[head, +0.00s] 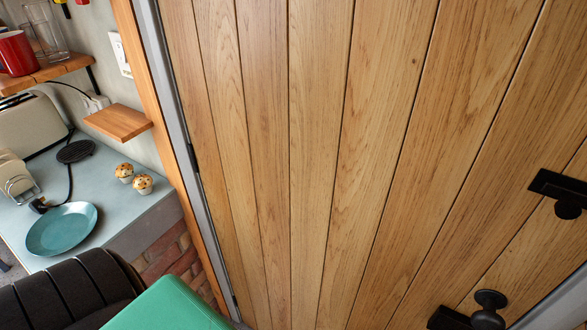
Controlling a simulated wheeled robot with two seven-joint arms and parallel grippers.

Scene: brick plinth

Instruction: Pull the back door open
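The back door (320,150) is made of light wooden planks and fills the middle and right of the head view. It looks shut, though its far edge is only partly in view. A black knob (489,300) on a black plate sits low at the right. A second black fitting (562,191) is mounted higher at the right edge. A grey frame (190,150) runs along the door's left side, with dark hinges at it. Neither of my grippers shows in this view.
At the left a grey counter (110,180) on brick holds a teal plate (62,229), two muffins (142,184) and a toaster (28,120). A small wooden shelf (118,122) juts from the wall. A black ribbed object and a green one fill the lower left.

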